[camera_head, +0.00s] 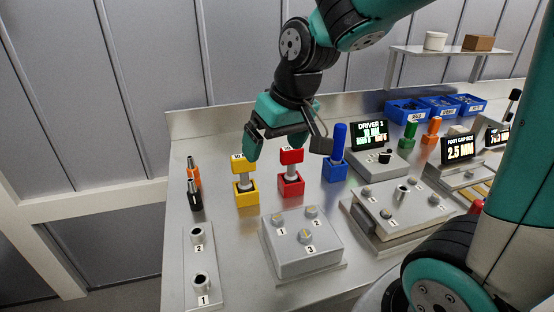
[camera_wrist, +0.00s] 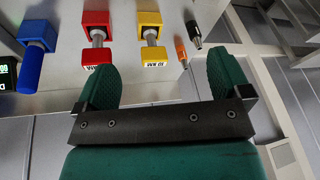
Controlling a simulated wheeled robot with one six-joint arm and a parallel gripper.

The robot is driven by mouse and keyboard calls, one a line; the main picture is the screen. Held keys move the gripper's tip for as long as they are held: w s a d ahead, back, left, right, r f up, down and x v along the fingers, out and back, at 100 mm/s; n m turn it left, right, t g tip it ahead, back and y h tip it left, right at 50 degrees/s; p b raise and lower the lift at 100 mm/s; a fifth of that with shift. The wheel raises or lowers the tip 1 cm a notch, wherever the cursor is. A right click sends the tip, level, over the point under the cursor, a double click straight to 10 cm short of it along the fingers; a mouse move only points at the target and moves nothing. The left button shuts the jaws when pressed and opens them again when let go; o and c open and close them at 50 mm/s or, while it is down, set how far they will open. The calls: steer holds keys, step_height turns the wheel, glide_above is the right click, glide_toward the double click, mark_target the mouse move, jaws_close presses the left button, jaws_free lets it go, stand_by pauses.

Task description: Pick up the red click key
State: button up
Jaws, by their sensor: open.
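The red click key (camera_head: 291,157) stands upright in a red block holder on the bench, with a pale shaft and a labelled red head on top. It also shows in the wrist view (camera_wrist: 97,57), upper left, beside the left finger's tip. A yellow key (camera_head: 243,163) of the same form stands to its left; in the wrist view (camera_wrist: 153,55) it appears between the fingers. My gripper (camera_head: 280,142) is open and empty, above and behind the keys in the head view. Its two green fingers show spread in the wrist view (camera_wrist: 165,68).
A blue-handled tool (camera_head: 340,143) stands right of the red key. Orange and black tools (camera_head: 194,188) stand at the left. A grey numbered box (camera_head: 302,244) sits in front. A DRIVER 1 display (camera_head: 371,133) and blue bins (camera_head: 408,112) are at right.

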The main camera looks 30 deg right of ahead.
mark_target(291, 151)
steer(key=w+d+r+m+t+h+p, duration=0.1)
steer(key=w+d+m, duration=0.15)
steer(key=d, duration=0.35)
steer(key=w+d+r+m+h+p, duration=0.1)
steer(key=w+d+m+h, duration=0.1)
steer(key=w+d, duration=0.25)
steer(key=shift+n, duration=0.25)
steer(key=shift+d+p+x, duration=0.15)
steer(key=shift+p+x, duration=0.4)
steer(key=shift+x, duration=2.3)
steer(key=shift+d+p+x, duration=0.15)
steer(key=shift+p+x, duration=0.45)
steer(key=shift+x, duration=2.25)
steer(key=shift+d+p+x, duration=0.15)
steer(key=shift+p+x, duration=0.4)
steer(key=shift+x, duration=2.3)
steer(key=shift+r, duration=0.1)
steer(key=c, duration=1.1)
steer(key=shift+r, duration=0.15)
step_height(291, 151, up, 20)
steer(key=b, duration=0.3)
